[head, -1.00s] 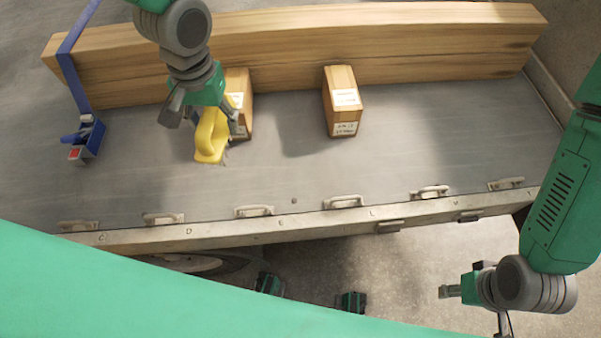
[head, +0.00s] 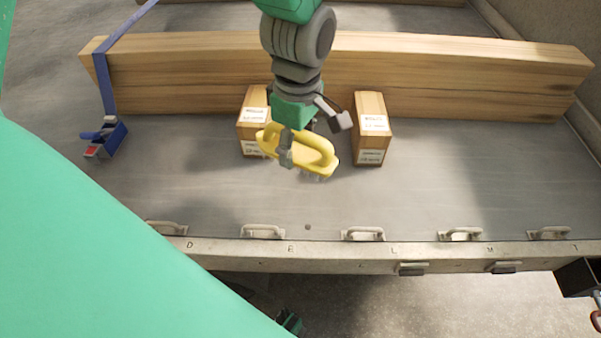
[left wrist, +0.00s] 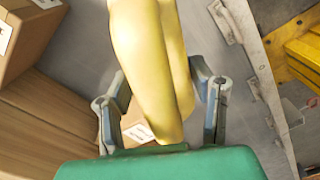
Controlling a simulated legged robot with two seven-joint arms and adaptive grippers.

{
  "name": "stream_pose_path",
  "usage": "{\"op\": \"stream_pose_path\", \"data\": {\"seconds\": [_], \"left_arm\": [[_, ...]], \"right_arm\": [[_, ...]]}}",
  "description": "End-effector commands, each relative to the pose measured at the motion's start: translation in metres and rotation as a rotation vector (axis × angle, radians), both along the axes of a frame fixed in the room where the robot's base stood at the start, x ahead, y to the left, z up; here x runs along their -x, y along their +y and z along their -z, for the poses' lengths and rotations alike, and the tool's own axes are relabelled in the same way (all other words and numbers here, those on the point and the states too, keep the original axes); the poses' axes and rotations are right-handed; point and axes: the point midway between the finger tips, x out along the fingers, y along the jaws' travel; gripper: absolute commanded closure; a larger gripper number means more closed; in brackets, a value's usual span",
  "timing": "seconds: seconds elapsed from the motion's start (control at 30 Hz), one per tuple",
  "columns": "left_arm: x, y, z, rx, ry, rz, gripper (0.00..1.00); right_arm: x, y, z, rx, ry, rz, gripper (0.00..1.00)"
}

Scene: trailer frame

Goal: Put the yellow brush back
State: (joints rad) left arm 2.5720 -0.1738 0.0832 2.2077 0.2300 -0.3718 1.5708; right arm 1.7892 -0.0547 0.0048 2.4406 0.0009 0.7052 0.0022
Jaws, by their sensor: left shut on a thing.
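The yellow brush (head: 316,156) has a looped handle and is held above the grey trailer deck, in front of the gap between two cartons. My left gripper (head: 288,150) is shut on its handle. In the left wrist view the yellow brush (left wrist: 150,70) fills the middle, between the two fingers of my left gripper (left wrist: 160,105). Its bristles are mostly hidden.
A left carton (head: 253,115) and a right carton (head: 371,125) stand against a long timber beam (head: 440,75). A blue strap with a ratchet (head: 108,138) lies at the left. Metal handles (head: 363,234) line the deck's front edge. The deck is clear at right.

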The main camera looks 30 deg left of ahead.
Motion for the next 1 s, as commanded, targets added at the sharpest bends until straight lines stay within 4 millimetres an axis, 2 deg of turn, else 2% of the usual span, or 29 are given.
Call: {"op": "stream_pose_path", "data": {"seconds": [0.03, 0.1, 0.3, 0.6, 0.83, 1.0], "left_arm": [[0.000, 0.000, 0.006, -0.001, -0.006, -0.112, 0.78], [-0.001, -0.001, 0.008, 0.004, -0.012, -0.253, 0.78], [-0.001, -0.004, 0.012, 0.013, -0.017, -0.472, 0.78], [-0.001, -0.004, 0.064, 0.014, -0.016, -0.499, 0.78], [0.000, -0.004, 0.081, 0.014, -0.018, -0.496, 0.78], [0.000, -0.004, 0.106, 0.014, -0.016, -0.495, 0.78]], "right_arm": [[0.000, 0.000, 0.011, 0.000, 0.000, 0.000, 0.60], [0.000, 0.000, 0.016, 0.000, 0.000, 0.000, 0.60], [0.000, 0.000, 0.024, 0.000, 0.000, 0.000, 0.60], [0.000, 0.000, 0.043, 0.000, 0.000, 0.000, 0.60], [0.000, 0.000, 0.048, 0.000, 0.000, 0.000, 0.60], [0.000, 0.000, 0.057, 0.000, 0.000, 0.000, 0.60]]}}
